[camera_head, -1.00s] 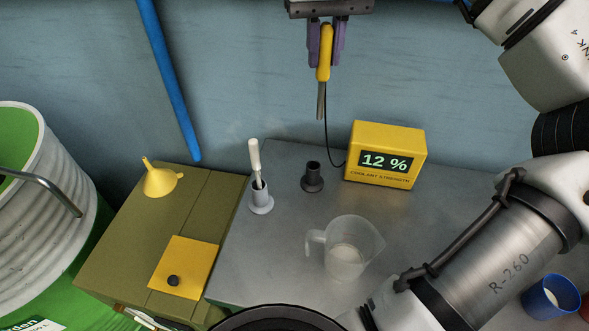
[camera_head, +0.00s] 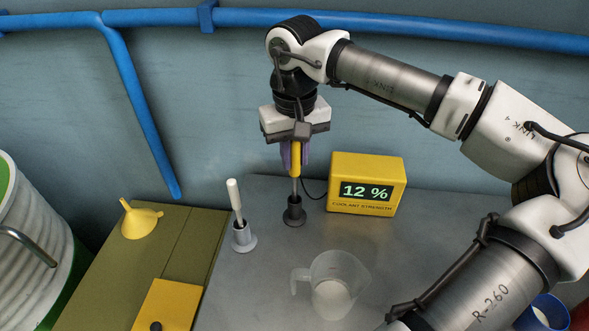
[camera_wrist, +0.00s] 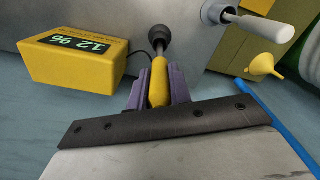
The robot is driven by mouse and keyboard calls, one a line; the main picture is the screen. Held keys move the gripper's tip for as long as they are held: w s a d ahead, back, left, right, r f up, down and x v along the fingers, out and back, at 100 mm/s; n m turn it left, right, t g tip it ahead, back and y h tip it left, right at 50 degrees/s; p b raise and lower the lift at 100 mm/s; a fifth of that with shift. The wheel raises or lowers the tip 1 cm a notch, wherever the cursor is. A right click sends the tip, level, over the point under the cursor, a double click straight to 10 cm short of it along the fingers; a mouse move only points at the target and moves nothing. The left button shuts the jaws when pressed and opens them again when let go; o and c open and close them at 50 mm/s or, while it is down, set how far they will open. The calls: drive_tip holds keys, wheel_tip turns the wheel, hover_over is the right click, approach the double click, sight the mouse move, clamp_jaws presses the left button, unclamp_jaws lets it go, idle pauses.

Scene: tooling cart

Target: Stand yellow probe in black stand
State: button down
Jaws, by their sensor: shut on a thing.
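The yellow probe (camera_head: 294,160) is upright in my gripper (camera_head: 295,167), whose purple fingers are shut on its yellow handle. In the head view its metal shaft reaches down to the black stand (camera_head: 294,211), and the tip is hidden at or inside the stand's opening. In the wrist view the yellow handle (camera_wrist: 159,85) lies between the purple fingers (camera_wrist: 158,100), and the shaft runs to the black stand (camera_wrist: 157,36). How deep the tip sits I cannot tell. A dark cable runs from the probe to the yellow meter (camera_head: 366,184), which reads 12 %.
A grey stand (camera_head: 243,239) holding a white-handled tool (camera_head: 235,198) is left of the black stand. A clear jug (camera_head: 332,287) stands in front. A yellow funnel (camera_head: 140,220) is on the olive box at left. A blue cup (camera_head: 541,313) is at lower right.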

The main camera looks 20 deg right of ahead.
sight(295, 175)
drive_tip(key=shift+f, duration=2.35)
drive_tip(key=shift+f, duration=0.15)
drive_tip(key=c, duration=1.3)
unclamp_jaws()
wheel_tip(295, 175, up, 12)
drive_tip(key=shift+r+b, duration=0.2)
drive_tip(key=shift+b, duration=0.1)
